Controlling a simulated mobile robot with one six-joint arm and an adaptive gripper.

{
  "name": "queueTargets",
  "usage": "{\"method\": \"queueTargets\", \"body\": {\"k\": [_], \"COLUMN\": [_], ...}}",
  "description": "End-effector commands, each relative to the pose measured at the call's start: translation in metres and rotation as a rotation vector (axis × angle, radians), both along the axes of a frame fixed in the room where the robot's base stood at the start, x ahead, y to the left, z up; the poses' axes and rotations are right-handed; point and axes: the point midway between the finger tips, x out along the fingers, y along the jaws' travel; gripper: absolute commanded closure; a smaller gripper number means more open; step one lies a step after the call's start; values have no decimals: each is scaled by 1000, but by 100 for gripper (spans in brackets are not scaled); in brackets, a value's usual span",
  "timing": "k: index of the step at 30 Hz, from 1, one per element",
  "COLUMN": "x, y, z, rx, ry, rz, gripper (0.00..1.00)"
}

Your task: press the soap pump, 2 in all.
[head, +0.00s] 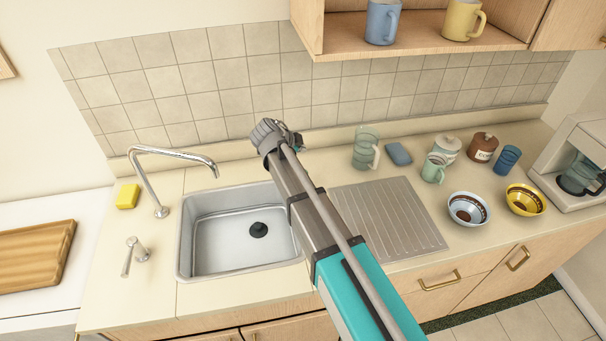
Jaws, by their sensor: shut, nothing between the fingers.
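A small chrome fitting (136,253) with a slanted arm stands on the counter left of the sink. It may be the soap pump or a tap lever; I cannot tell which. No other clear soap pump shows. My arm reaches from the lower right, over the sink's right edge, to the back of the counter. My gripper (277,137) is at its far end, in front of the tiled wall, shut and empty. It is well to the right of the chrome fitting and apart from it. Its fingertips are hard to make out, and the counter behind it is hidden.
The curved tap (160,180) and a yellow sponge (127,196) are left of the sink (205,268). Right of my arm are a ribbed drainboard (405,220), a glass mug (364,150), jars and two bowls (468,222). A shelf (420,45) hangs above.

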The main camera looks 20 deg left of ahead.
Motion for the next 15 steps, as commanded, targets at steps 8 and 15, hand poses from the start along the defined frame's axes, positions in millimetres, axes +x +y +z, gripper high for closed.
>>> {"method": "queueTargets", "body": {"k": [8,15], "x": [0,0], "y": [0,-1], "z": [-27,-47], "rx": [0,0], "ry": [0,1], "rz": [0,-1], "gripper": [100,100]}}
